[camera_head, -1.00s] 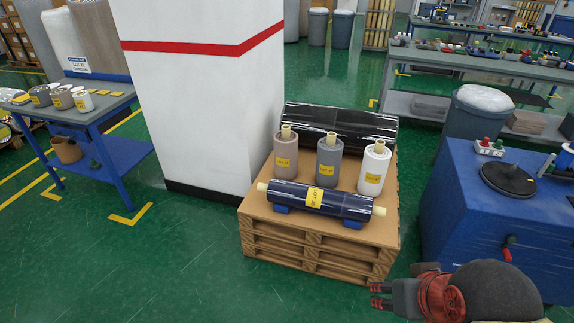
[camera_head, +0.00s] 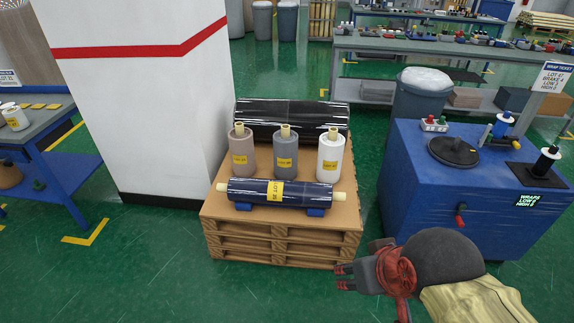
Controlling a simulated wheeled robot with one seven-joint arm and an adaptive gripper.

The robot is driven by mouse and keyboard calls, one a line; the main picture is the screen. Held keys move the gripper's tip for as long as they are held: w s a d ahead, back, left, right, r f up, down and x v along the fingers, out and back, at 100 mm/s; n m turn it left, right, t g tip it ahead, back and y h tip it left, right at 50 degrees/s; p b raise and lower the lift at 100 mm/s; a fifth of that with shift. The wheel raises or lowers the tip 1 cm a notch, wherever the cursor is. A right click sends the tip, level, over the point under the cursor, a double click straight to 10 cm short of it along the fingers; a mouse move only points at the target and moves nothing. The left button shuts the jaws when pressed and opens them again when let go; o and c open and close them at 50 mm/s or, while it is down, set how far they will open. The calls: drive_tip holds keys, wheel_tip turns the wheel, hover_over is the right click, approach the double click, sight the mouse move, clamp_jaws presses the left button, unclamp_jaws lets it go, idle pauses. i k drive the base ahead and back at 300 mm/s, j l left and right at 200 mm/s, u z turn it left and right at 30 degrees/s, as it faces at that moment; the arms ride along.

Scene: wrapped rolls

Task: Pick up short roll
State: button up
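A wooden pallet with a flat top (camera_head: 214,209) holds several wrapped rolls. A dark blue roll (camera_head: 305,193) with a yellow label lies at the front on blue supports. Behind it stand a brownish roll (camera_head: 240,167), a grey roll (camera_head: 286,172) and a white roll (camera_head: 330,166), each upright with a pale core on top. A longer black roll (camera_head: 290,113) lies across the back. Which one is the short roll I cannot tell for sure. My gripper (camera_head: 345,277) is at the lower right, in front of the pallet's right corner, apart from all rolls. Its fingers look spread and empty.
A white column (camera_head: 140,120) stands close to the pallet's left. A blue machine (camera_head: 470,200) with a black disc stands to the right, near my arm. A grey bin (camera_head: 418,100) and workbenches are behind. The green floor in front of the pallet is clear.

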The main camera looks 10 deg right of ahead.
sight(331, 142)
drive_tip(key=z, duration=1.3)
drive_tip(key=i+j+u, duration=0.1)
drive_tip(key=i+j, duration=0.25)
drive_tip(key=i, duration=0.15)
drive_tip(key=i+j+u, duration=0.1)
drive_tip(key=i+j, duration=0.25)
drive_tip(key=i+j+u, duration=0.1)
drive_tip(key=i+j, duration=0.2)
drive_tip(key=i, duration=0.3)
drive_tip(key=i+j+u, duration=0.1)
drive_tip(key=i+j, duration=0.15)
drive_tip(key=i, duration=0.3)
